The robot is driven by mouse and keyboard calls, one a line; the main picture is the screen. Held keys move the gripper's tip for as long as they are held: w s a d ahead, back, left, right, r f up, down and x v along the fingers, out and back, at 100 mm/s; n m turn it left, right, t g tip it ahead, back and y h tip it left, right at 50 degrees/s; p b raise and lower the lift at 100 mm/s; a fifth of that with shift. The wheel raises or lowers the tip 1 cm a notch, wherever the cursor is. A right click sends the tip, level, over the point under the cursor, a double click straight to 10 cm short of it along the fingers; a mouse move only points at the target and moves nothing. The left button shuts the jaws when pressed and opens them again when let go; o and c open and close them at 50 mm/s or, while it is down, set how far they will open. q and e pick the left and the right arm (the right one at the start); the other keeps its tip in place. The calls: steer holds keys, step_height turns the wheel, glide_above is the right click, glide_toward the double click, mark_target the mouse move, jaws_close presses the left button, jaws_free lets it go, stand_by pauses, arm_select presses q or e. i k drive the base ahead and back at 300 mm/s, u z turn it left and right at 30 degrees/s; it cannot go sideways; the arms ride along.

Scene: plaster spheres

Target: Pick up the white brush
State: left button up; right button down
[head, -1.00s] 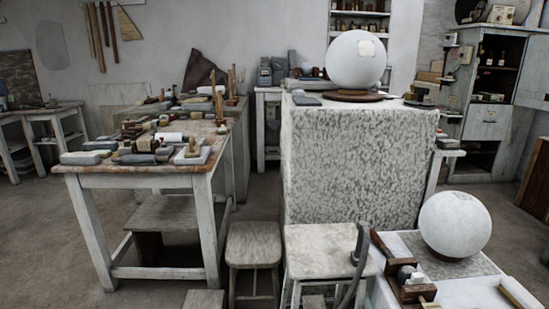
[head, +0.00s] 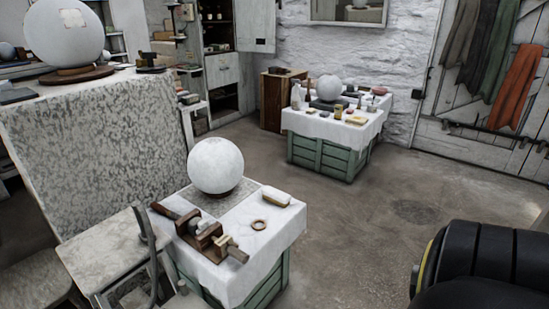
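A white brush-like block with a tan lower edge (head: 276,196) lies on the near cloth-covered crate table (head: 285,228), right of a white plaster sphere (head: 215,165). A similar pale block with a tan side (head: 356,120) lies on the far cloth-covered table (head: 318,127). Both are too small to tell for sure which is the white brush. Neither of my grippers is in view.
A wooden clamp-like tool (head: 207,236) and a small ring (head: 258,225) lie on the near table. A stool (head: 105,250) stands left of it, by a large speckled block (head: 95,155). Open floor (head: 370,220) lies to the right. A black part of mine fills the lower right corner.

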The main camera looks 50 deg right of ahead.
mark_target(279, 197)
steer(key=z, duration=1.6)
